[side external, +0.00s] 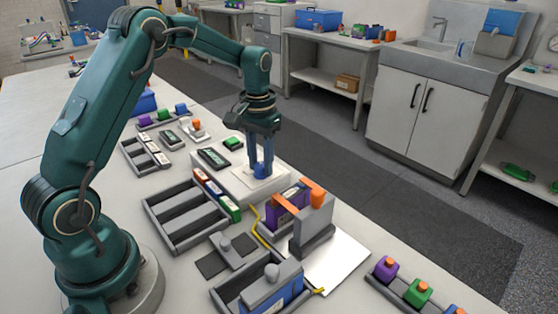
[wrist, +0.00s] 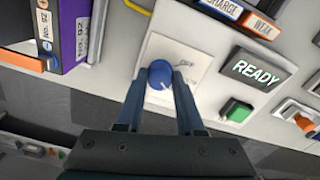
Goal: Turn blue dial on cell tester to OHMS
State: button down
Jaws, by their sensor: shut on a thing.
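The blue dial (wrist: 160,85) sits on a white plate (wrist: 205,64) of the cell tester in the wrist view. A white pointer line shows on its lower right part. Small lettering at the plate's upper right looks like "OFF"; the other lettering is too small or hidden to read. My gripper (wrist: 160,76) is shut on the dial, with one blue finger on each side of it. In the side external view, my gripper (side external: 262,172) points down onto the dial, which is mostly hidden between the fingers there.
A display reading "READY" (wrist: 255,69) and a green button (wrist: 235,110) are right of the dial. A purple battery (wrist: 70,35) stands at upper left. In the side external view, an empty slotted tray (side external: 183,222) and an orange-topped clamp (side external: 313,215) are close by.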

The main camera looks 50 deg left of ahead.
aim_at(261, 165)
jog(key=shift+m, duration=0.6)
jog(key=c, duration=0.5)
grip_release()
jog(key=shift+c, duration=0.2)
jog(key=shift+r, duration=2.6)
